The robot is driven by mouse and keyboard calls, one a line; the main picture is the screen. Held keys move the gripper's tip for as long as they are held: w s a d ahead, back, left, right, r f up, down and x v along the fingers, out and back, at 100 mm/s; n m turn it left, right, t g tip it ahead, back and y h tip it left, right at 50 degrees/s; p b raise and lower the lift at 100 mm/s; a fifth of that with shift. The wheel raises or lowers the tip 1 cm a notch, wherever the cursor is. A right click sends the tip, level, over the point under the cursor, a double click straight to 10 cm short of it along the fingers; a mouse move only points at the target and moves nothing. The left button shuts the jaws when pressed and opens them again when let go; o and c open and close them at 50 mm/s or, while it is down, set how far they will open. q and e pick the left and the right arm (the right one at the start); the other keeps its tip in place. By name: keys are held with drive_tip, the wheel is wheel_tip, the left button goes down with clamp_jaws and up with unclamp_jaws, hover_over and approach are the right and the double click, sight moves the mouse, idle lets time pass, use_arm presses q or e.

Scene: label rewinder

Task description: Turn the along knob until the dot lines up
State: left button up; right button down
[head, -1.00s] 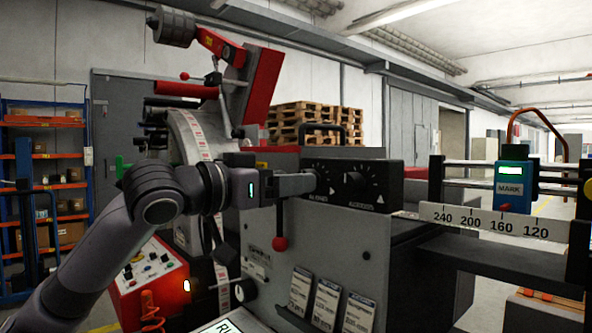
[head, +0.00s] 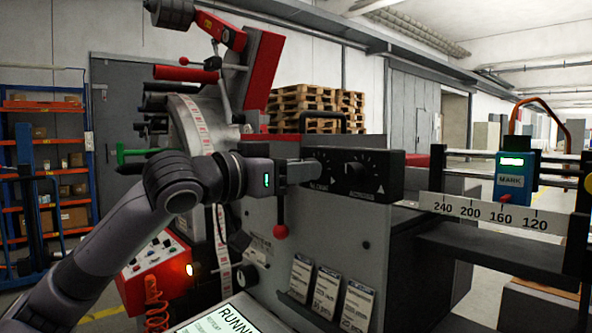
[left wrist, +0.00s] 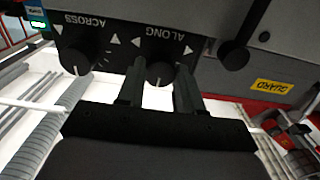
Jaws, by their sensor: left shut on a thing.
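The along knob (left wrist: 159,73) is a dark round knob with a white pointer line, under the word ALONG in the left wrist view. Its line points down in that picture. My left gripper (left wrist: 160,92) has one finger on each side of it and is shut on it. In the head view my left gripper (head: 312,172) reaches the black knob panel (head: 390,163) from the left and largely hides this knob. I cannot make out a dot by it. The across knob (left wrist: 76,62) sits beside it, untouched. My right gripper is not in view.
A red-ball lever (head: 281,231) hangs just below my gripper. A blue MARK unit (head: 510,182) stands above a numbered scale (head: 485,212) at right.

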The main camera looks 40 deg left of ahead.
use_arm(q)
drive_tip(key=shift+m, duration=0.3)
drive_tip(key=shift+m+b, duration=1.05)
drive_tip(key=shift+m, duration=4.45)
drive_tip(key=o, duration=1)
drive_tip(key=shift+o, duration=0.2)
